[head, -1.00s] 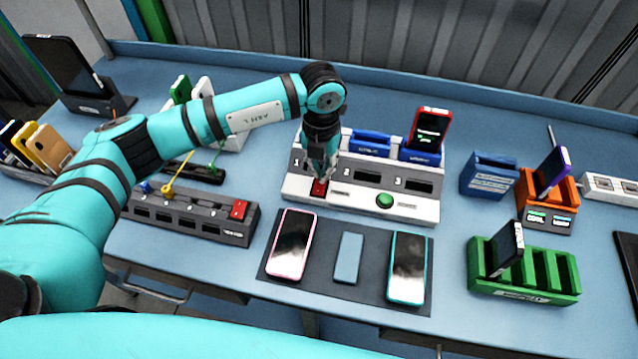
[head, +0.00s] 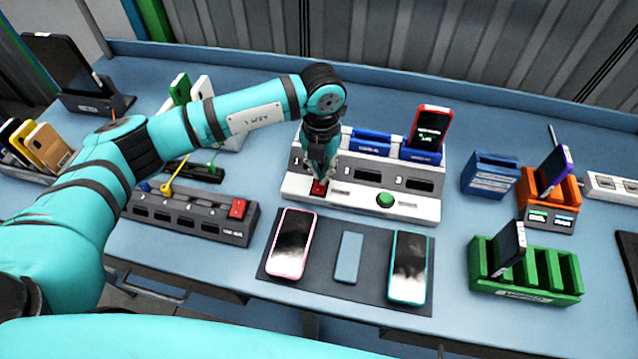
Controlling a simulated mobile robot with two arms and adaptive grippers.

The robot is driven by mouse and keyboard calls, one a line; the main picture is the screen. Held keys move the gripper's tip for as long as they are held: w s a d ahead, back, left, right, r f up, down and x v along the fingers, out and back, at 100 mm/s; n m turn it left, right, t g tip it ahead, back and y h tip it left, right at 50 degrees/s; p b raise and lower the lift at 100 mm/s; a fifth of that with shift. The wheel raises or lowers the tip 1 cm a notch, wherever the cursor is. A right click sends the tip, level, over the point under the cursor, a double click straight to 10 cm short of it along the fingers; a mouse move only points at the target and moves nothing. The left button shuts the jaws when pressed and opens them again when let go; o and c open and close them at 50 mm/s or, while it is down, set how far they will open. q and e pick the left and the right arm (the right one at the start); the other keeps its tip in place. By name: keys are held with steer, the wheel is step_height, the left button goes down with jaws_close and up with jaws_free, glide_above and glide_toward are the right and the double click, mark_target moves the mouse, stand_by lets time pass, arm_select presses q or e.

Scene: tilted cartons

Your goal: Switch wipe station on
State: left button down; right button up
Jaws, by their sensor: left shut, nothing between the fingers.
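The white wipe station (head: 415,207) stands in the middle of the table. It has numbered slots, blue cradles (head: 370,140) at its back, a green round button (head: 385,200) and a red rocker switch (head: 318,188) at its front left. A red phone (head: 430,129) stands in the right blue cradle. My left gripper (head: 319,180) is shut and empty, pointing down right at the red switch. Its fingertips appear to touch the switch and partly cover it; which way the switch is set I cannot tell. My right gripper is not in view.
A dark mat (head: 376,291) in front holds a pink phone (head: 291,243), a blue-grey block (head: 348,257) and a teal phone (head: 408,266). A grey power strip (head: 195,223) with its own red switch (head: 238,208) lies left. Green (head: 525,293) and orange (head: 545,212) racks stand right.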

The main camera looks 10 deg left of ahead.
arm_select(q)
steer(key=shift+f+b, duration=0.75)
steer(key=shift+f, duration=0.2)
steer(key=shift+s, duration=0.1)
steer(key=shift+r+p, duration=0.55)
steer(key=shift+r, duration=0.25)
steer(key=shift+r+p, duration=1.3)
steer(key=shift+r, duration=1.45)
steer(key=shift+f, duration=0.1)
